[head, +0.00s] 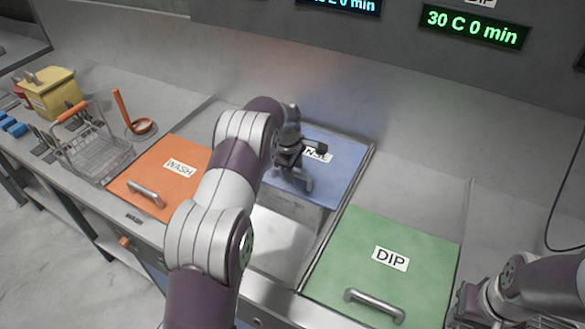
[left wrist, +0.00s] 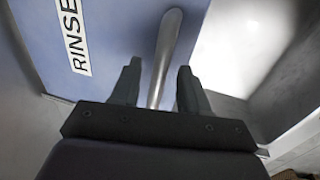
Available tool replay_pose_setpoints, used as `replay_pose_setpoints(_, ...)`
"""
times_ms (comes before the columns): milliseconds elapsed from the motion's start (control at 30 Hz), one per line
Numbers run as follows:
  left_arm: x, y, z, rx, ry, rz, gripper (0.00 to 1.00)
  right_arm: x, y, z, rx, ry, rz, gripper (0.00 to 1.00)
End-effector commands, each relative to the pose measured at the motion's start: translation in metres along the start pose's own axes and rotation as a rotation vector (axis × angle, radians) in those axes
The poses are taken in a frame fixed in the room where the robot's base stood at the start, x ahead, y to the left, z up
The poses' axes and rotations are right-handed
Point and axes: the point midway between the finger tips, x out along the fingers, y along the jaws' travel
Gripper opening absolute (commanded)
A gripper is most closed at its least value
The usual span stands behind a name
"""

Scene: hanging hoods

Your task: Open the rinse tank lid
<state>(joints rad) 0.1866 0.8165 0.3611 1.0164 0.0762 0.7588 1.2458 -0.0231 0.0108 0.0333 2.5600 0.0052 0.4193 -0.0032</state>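The blue rinse lid (head: 345,158) sits between the orange wash lid and the green dip lid. Its front edge is well back from the counter front, and the grey tank interior (head: 275,240) shows before it. I cannot tell whether the lid is tilted or slid back. My left gripper (head: 312,168) is at the lid's handle. In the left wrist view the metal handle bar (left wrist: 166,50) runs between the fingers of the left gripper (left wrist: 158,85), with gaps on both sides. The rinse label (left wrist: 73,35) is beside it. My right gripper (head: 465,305) is at the lower right, its fingers unclear.
The orange wash lid (head: 150,185) and green dip lid (head: 415,230) are down on their tanks. A wire basket (head: 95,150), a ladle (head: 140,125) and a yellow box (head: 50,95) stand at the left. The back wall with displays (head: 473,27) rises behind the tanks.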

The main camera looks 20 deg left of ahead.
Motion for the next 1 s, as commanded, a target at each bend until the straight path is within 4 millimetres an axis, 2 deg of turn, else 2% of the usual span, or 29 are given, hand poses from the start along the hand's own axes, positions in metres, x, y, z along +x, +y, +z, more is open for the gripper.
replay_pose_setpoints(233,-0.001,0.0,0.0,0.0,0.0,0.0,0.44,0.0,0.0,0.0,0.0,0.0,0.0,0.43)
replay_pose_setpoints(333,-0.011,0.0,0.0,0.0,0.0,0.002,0.44,0.003,0.0,0.0,0.0,0.0,0.0,0.43)
replay_pose_setpoints(700,-0.103,0.0,-0.001,0.0,0.001,0.002,0.44,0.018,0.0,0.002,0.0,0.0,0.0,0.43)
replay_pose_setpoints(733,-0.115,0.001,0.0,-0.001,0.0,0.0,0.44,0.007,0.0,0.001,0.0,-0.001,0.0,0.43)
replay_pose_setpoints(833,-0.125,0.0,0.0,-0.001,0.0,-0.001,0.44,0.0,0.0,0.0,0.0,0.001,0.0,0.43)
replay_pose_setpoints(1000,-0.127,0.0,0.0,0.0,-0.001,-0.001,0.44,0.0,0.0,0.0,0.0,0.0,0.0,0.43)
